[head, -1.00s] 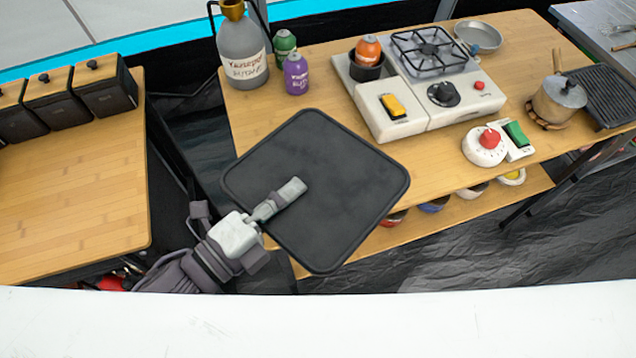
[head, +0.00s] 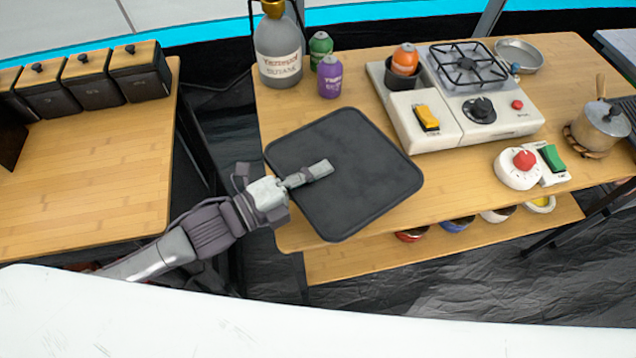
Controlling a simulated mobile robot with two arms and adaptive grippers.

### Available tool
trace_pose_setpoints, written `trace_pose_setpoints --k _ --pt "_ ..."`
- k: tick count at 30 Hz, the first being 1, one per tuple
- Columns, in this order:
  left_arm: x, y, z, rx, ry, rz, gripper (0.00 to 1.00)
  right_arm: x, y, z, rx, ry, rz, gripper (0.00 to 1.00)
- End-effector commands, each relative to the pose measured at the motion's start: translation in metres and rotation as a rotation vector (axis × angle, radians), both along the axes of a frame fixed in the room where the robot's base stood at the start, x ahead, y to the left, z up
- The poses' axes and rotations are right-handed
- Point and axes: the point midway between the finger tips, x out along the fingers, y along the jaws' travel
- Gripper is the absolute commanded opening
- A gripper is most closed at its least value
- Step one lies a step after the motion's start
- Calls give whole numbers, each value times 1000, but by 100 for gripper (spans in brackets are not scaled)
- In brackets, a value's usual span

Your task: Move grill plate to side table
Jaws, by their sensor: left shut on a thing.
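The grill plate (head: 365,185) is a flat dark square with rounded corners and a raised rim. My left gripper (head: 318,171) is shut on its left side, with one finger lying over its top face. The plate is over the left front part of the wooden cooking table (head: 455,180); whether it touches the top I cannot tell. A second wooden table (head: 95,185) stands at the left, apparently the side table, with a wide bare top. My right gripper is not in view.
Black boxes (head: 90,80) line the back of the left table. A gas bottle (head: 278,52), green and purple canisters (head: 330,78) stand behind the plate. A white stove (head: 450,110) and a timer (head: 518,167) are to its right. A dark gap separates the tables.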

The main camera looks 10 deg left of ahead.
Motion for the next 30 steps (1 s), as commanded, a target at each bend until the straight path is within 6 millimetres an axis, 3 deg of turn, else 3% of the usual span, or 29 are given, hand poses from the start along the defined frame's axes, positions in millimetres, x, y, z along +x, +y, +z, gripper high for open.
trace_pose_setpoints --k 7,19,20,24,30 --pt "0 -1 -31 -2 0 0 0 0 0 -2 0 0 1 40" --pt "-1 -1 -37 -3 -2 -1 0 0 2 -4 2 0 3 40" --pt "-1 0 -38 1 2 0 17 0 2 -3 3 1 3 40" --pt "-1 0 -38 2 1 0 37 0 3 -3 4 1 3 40" --pt "-1 0 -38 2 1 0 37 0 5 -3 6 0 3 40"
